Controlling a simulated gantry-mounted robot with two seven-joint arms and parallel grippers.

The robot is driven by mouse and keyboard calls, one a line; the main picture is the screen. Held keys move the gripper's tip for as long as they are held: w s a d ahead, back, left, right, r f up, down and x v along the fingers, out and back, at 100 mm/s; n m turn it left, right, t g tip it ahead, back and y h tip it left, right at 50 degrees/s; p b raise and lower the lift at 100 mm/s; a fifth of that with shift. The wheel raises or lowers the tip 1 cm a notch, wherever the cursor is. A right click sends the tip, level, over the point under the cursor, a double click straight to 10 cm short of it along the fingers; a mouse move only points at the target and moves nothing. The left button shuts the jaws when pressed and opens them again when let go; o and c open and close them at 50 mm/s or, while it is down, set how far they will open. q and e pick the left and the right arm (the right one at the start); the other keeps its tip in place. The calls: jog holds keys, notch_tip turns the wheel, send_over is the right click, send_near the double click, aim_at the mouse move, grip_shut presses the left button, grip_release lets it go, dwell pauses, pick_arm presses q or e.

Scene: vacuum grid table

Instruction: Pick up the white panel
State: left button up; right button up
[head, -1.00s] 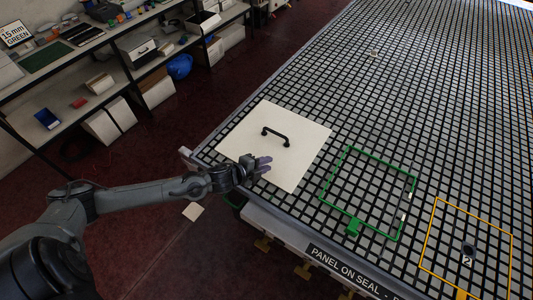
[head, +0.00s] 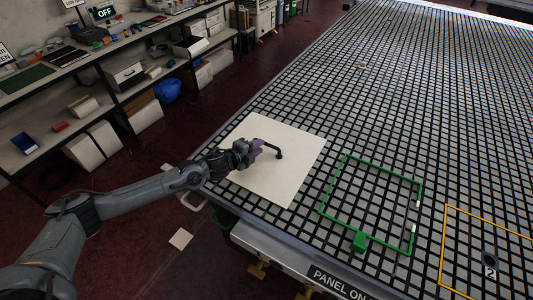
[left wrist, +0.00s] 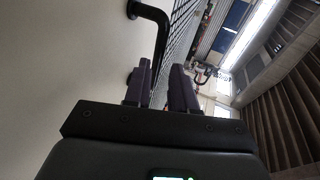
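The white panel (head: 290,181) lies flat on the grid table near its left edge. Its black bar handle (head: 279,155) stands at the panel's middle, partly hidden by my left gripper. My left gripper (head: 257,146) is over the panel at the handle's left end. In the left wrist view, the purple fingers of my left gripper (left wrist: 160,68) are apart. The black handle (left wrist: 163,35) runs down into the gap between them, and I cannot tell whether they touch it. The panel (left wrist: 65,60) fills the left of that view. My right gripper is out of view.
A green frame (head: 322,207) lies on the table right of the panel, and a yellow frame (head: 445,240) marked 2 is farther right. The table's far part is mostly clear. Shelves with boxes (head: 125,75) stand at the left.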

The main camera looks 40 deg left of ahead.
aim_at(266, 144)
pick_arm(q)
jog(key=shift+b+x, duration=0.65)
jog(key=shift+x, duration=2.1)
jog(key=shift+s+d+f, duration=0.1)
jog(key=shift+d+f, duration=0.05)
jog(key=shift+c, duration=0.3)
grip_shut()
